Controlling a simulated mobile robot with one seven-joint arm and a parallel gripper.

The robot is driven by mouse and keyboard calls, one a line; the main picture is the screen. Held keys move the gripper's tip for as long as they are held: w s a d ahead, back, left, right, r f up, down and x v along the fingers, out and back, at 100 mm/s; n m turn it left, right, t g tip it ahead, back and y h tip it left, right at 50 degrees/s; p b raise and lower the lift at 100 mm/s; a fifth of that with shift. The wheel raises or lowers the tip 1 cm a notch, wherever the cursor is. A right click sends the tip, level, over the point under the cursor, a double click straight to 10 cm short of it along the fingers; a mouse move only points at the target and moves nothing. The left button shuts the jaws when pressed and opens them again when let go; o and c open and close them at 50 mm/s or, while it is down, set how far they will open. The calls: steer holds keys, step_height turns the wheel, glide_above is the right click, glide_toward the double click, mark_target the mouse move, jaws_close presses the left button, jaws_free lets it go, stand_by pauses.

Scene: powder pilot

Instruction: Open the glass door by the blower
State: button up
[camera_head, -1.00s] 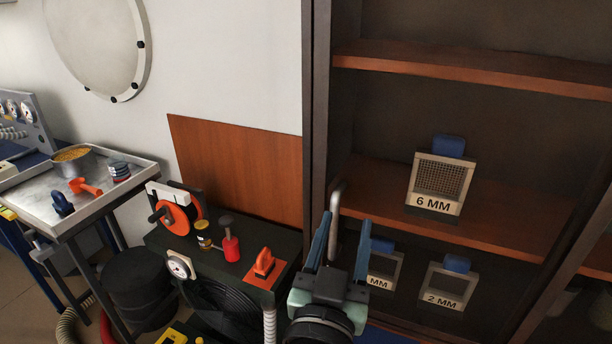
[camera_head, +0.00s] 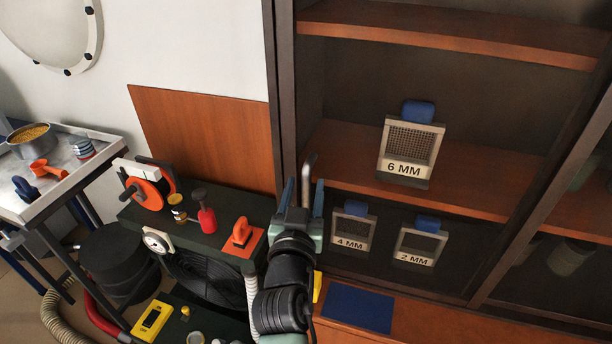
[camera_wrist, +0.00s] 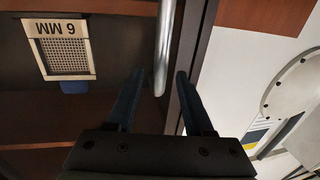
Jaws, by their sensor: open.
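The glass door (camera_head: 345,90) is closed over the shelf cabinet, and the framed screens show through it. Its metal bar handle (camera_head: 307,170) stands upright near the left frame edge. My gripper (camera_head: 302,190) is open and its two blue fingers point up at the handle's lower part. In the wrist view the handle (camera_wrist: 163,50) lies ahead, roughly between the fingertips of my gripper (camera_wrist: 160,75) and nearer the right one. I cannot tell whether the fingers reach around it. The blower (camera_head: 205,275) stands left of my arm, partly hidden under a dark bench top.
Behind the glass are the 6 MM screen (camera_head: 410,150), the 4 MM screen (camera_head: 350,228) and the 2 MM screen (camera_head: 420,245). The bench top holds an orange switch (camera_head: 241,233) and a red plunger (camera_head: 206,218) close to my arm. A steel tray table (camera_head: 75,165) stands at the left.

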steer(key=shift+w+d, duration=0.2)
steer(key=shift+w, duration=1)
jaws_close()
stand_by(0.6)
